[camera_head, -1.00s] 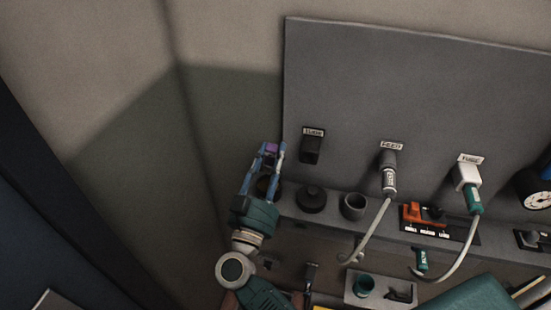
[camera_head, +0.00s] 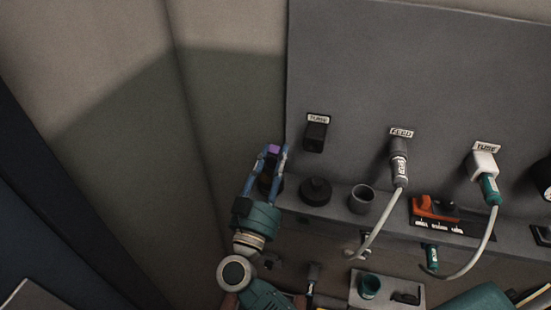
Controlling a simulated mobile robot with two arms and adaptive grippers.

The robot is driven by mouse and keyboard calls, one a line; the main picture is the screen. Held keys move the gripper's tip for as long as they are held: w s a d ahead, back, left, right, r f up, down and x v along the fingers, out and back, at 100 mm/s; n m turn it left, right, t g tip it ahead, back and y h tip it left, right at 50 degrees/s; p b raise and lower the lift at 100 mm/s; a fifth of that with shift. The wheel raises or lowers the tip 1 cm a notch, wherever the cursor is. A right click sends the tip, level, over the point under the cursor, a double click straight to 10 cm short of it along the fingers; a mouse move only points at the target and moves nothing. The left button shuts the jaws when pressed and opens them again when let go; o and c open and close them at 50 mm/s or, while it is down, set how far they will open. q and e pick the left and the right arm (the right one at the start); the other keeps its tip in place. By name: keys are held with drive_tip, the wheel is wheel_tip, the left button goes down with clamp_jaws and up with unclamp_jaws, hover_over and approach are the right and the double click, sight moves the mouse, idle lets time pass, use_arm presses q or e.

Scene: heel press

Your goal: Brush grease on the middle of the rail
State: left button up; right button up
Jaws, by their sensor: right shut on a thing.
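My right gripper (camera_head: 273,153) is at the left end of the dark ledge, beside the grey panel's left edge. Its blue fingers point up in the picture and are shut on a small purple thing (camera_head: 273,149) at their tips. I cannot tell whether this is the grease brush. A dark round thing shows behind the fingers, partly hidden by them. I cannot make out the rail with certainty. My left gripper is not in view.
The grey panel (camera_head: 420,70) carries a black socket (camera_head: 315,136), a grey plug (camera_head: 399,160) and a white plug (camera_head: 482,164) with cables.

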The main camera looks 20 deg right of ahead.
sight(276, 146)
drive_tip(key=shift+f+b, duration=0.3)
drive_tip(key=shift+f, duration=0.3)
idle(1.1)
wheel_tip(276, 146, up, 7)
drive_tip(key=p, duration=0.8)
drive_tip(key=shift+r, duration=0.1)
idle(0.6)
